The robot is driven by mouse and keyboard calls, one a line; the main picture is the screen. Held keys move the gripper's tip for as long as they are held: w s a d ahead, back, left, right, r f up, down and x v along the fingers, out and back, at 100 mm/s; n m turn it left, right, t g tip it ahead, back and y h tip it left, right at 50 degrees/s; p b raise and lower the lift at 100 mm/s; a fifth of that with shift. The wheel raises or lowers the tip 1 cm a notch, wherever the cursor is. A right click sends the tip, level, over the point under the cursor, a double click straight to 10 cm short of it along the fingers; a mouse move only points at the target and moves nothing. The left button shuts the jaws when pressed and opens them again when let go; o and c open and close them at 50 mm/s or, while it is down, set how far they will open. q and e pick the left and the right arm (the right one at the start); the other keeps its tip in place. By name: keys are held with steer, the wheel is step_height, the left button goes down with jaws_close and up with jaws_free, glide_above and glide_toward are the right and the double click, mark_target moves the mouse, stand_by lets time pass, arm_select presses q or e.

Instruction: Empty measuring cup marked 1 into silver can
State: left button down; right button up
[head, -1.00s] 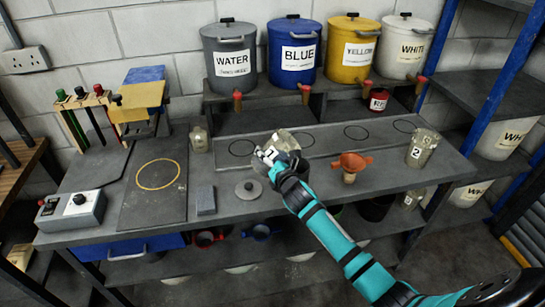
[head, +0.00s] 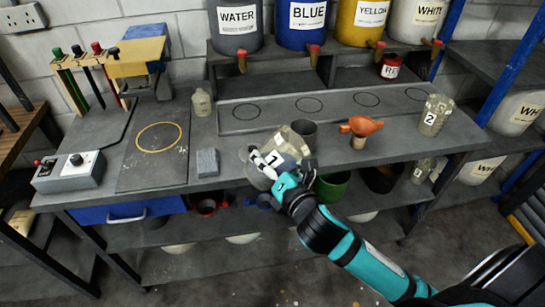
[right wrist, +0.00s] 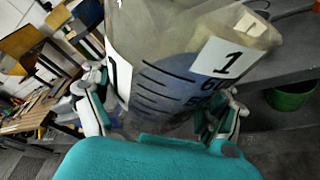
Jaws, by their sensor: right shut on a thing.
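The clear measuring cup marked 1 (head: 286,146) is in my right gripper (head: 279,171), tilted above the front part of the bench. In the right wrist view the cup (right wrist: 165,65) fills the middle, between the two fingers (right wrist: 160,112); it has black graduation marks, and a bluish-grey content seems to show through its wall. A dark grey open can (head: 304,133), likely the silver can, stands on the bench just behind and right of the cup. The cup's mouth is apart from it, as far as I can tell. My left gripper is in neither view.
A grey block (head: 207,162) lies to the left. A round grey lid (head: 259,178) is partly hidden behind my gripper. Paint buckets line the shelf behind.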

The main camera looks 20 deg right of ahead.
steer(key=w+d+p, duration=0.2)
steer(key=w+d, duration=0.2)
steer(key=w, duration=0.5)
steer(key=w+d+f+m+h+p, duration=0.1)
steer(key=w+d+p, duration=0.2)
steer(key=w, duration=0.6)
steer(key=d, duration=0.2)
steer(key=shift+d+f+m+h, duration=0.15)
steer(key=shift+d+m+h, duration=0.15)
steer(key=shift+a+m+b, duration=0.1)
steer(key=shift+m+b, duration=0.4)
steer(key=shift+b, duration=0.45)
